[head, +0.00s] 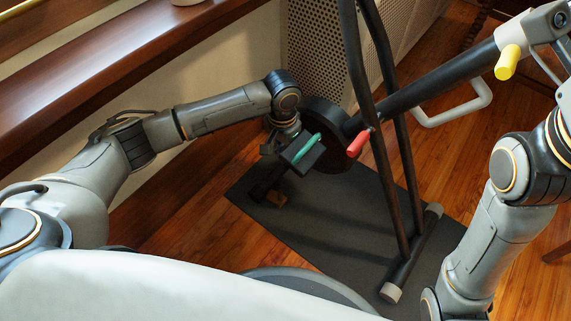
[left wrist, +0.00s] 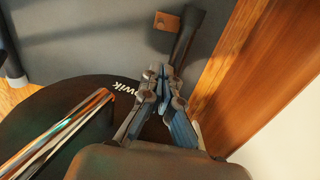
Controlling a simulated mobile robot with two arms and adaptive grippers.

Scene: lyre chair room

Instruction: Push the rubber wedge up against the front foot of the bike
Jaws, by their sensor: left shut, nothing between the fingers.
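The rubber wedge is a small brown block (head: 277,198) lying on the dark mat; it also shows at the top of the left wrist view (left wrist: 166,21). The bike's front foot, a dark bar (left wrist: 186,36), lies right beside the wedge. Whether they touch I cannot tell. In the head view the foot (head: 266,181) is partly covered by shadow. My left gripper (left wrist: 163,75) is shut and empty, its tips near the foot's bar, short of the wedge. In the head view the left gripper (head: 270,147) is beside the flywheel, its fingertips unclear. My right gripper is out of view.
The bike's black flywheel (left wrist: 35,117) is close beside my left gripper. A dark box with a teal strip (head: 303,154) partly covers the area. Wooden ledge (head: 130,75) and wall border the left. The rear foot (head: 415,250) stands on the mat (head: 320,245), which is mostly clear.

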